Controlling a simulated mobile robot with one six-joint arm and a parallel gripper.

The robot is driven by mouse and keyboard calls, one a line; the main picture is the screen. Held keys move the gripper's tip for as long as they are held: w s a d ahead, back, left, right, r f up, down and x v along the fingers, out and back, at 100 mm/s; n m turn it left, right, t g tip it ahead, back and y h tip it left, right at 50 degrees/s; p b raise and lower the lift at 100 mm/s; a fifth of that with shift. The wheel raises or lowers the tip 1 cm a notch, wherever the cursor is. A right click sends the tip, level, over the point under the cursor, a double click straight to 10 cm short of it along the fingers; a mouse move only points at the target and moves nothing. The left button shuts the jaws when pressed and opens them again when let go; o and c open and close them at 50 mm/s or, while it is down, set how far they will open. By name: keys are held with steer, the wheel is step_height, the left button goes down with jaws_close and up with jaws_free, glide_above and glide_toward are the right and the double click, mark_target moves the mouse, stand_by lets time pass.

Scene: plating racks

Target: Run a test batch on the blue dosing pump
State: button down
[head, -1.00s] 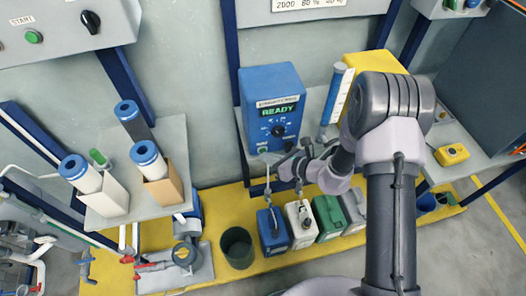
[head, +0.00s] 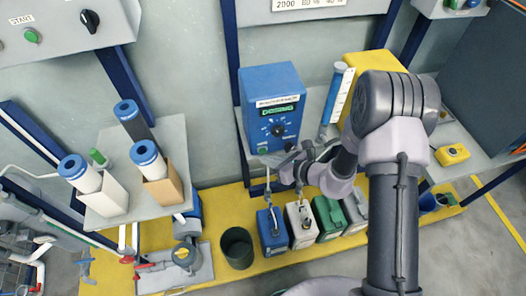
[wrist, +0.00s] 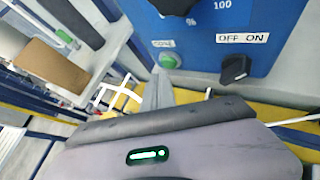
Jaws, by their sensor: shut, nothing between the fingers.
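The blue dosing pump (head: 285,82) stands on a grey shelf against the wall. Its green-lit display (head: 277,111) carries a word too blurred to read surely. A dial (head: 277,130) sits below the display. In the wrist view a labelled green button (wrist: 170,60) and a black OFF/ON switch (wrist: 235,69) are on the pump's lower front; I cannot tell the switch's setting surely. My gripper (wrist: 160,86) is shut and empty, its tips at or just below the green button; contact is unclear. In the head view my gripper (head: 272,159) is at the pump's lower front.
Blue, white, green and grey canisters (head: 272,234) stand on the yellow floor platform below, with a dark bucket (head: 237,248) left of them. Filter cartridges (head: 147,155) stand on the left shelf.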

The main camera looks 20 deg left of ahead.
steer(key=shift+s+d, duration=0.1)
steer(key=shift+s, duration=0.1)
steer(key=s+d, duration=0.1)
steer(key=s, duration=0.1)
steer(key=s+d, duration=0.1)
steer(key=s, duration=0.1)
steer(key=shift+d+b, duration=0.3)
steer(key=shift+b, duration=0.1)
stand_by(0.6)
steer(key=s+d+r+n+g, duration=0.1)
steer(key=s+r+n, duration=0.25)
steer(key=r, duration=0.35)
steer(key=s+d+r+n+g, duration=0.1)
steer(key=s+r+n+g, duration=0.1)
steer(key=r+n, duration=0.4)
steer(key=s+d+r+n+g, duration=0.1)
steer(key=s+r+n, duration=0.2)
steer(key=r, duration=0.5)
steer(key=s+d+r+n+t+h, duration=0.2)
steer(key=s+d+r+n+h, duration=0.2)
steer(key=d, duration=0.5)
steer(key=s+d+r+n+t+h, duration=0.3)
steer(key=s+d+r+n+h, duration=0.1)
steer(key=d, duration=0.5)
steer(key=shift+r+h, duration=0.65)
steer(key=shift+h, duration=0.15)
stand_by(1.7)
